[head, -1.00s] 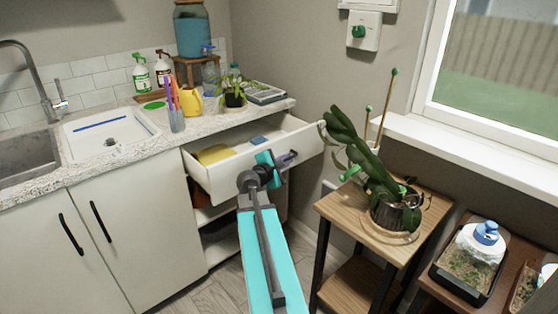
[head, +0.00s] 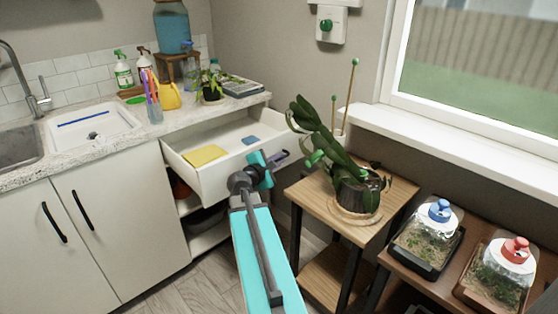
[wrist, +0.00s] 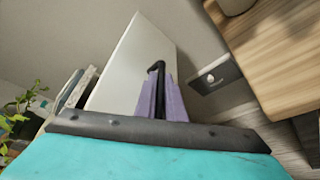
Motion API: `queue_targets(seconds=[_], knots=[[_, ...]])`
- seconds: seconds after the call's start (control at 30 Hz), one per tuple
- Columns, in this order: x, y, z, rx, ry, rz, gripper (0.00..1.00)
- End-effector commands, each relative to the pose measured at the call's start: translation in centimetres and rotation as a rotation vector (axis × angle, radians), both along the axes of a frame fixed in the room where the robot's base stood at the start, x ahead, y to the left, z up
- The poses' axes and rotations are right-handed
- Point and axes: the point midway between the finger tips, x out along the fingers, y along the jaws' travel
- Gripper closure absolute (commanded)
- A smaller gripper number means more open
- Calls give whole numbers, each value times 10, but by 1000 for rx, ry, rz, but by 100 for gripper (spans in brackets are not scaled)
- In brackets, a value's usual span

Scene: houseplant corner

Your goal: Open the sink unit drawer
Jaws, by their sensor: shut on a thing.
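The sink unit drawer (head: 217,184) is white and stands pulled out from under the speckled counter, its inside showing. A yellow cloth (head: 205,155) and a small blue item (head: 251,140) lie in it. My gripper (head: 281,159) is at the drawer's front, at its right part. In the wrist view its purple fingers (wrist: 161,103) are shut around the black bar handle (wrist: 157,68) on the white drawer front (wrist: 132,62). In the head view my arm and gripper hide part of the drawer front and the handle.
A wooden plant stand (head: 312,197) with a potted plant (head: 345,165) stands close right of the drawer. A lower shelf unit (head: 430,277) with domed trays is farther right. Two cupboard doors (head: 110,235) are shut at left. Floor (head: 205,280) shows below the drawer.

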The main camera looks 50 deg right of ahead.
Motion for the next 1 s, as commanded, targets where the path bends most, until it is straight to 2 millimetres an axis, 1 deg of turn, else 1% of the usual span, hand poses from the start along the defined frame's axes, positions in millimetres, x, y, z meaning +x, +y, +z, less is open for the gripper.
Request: queue_targets(seconds=[0.17, 0.2, 0.23, 0.67, 0.77, 1.0], knots=[[2, 3, 0, 2, -3, 3, 100], [2, 3, 0, 2, -3, 4, 87], [2, 4, 0, 2, -3, 6, 83], [2, 6, 0, 2, -1, 7, 83], [0, 12, 1, 2, -2, 7, 83], [-4, 33, 8, 3, -1, 8, 83]])
